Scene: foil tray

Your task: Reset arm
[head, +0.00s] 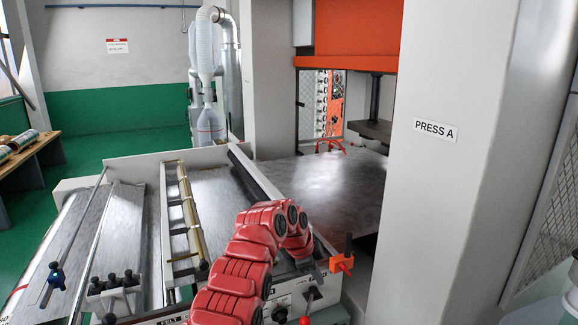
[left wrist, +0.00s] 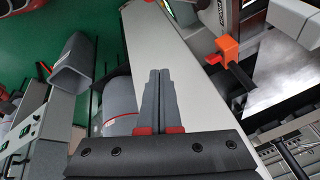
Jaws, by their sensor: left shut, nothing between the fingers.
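My left gripper (left wrist: 160,78) is shut in the left wrist view, with its two grey fingers together and nothing between them. In the head view my red left arm rises from the bottom and bends over at the front right corner of the machine. The gripper (head: 316,271) shows there only as a small grey part below the wrist, close to an orange clamp (head: 342,263). I cannot tell whether they touch. The clamp also shows right of the fingers in the left wrist view (left wrist: 228,47). My right gripper is not in view.
A machine with a metal bed (head: 110,225) and brass rail (head: 190,215) fills the front left. A flat metal plate (head: 325,190) lies behind the arm under the orange press (head: 355,35). A grey column marked PRESS A (head: 436,131) stands at right. Green floor is free at back left.

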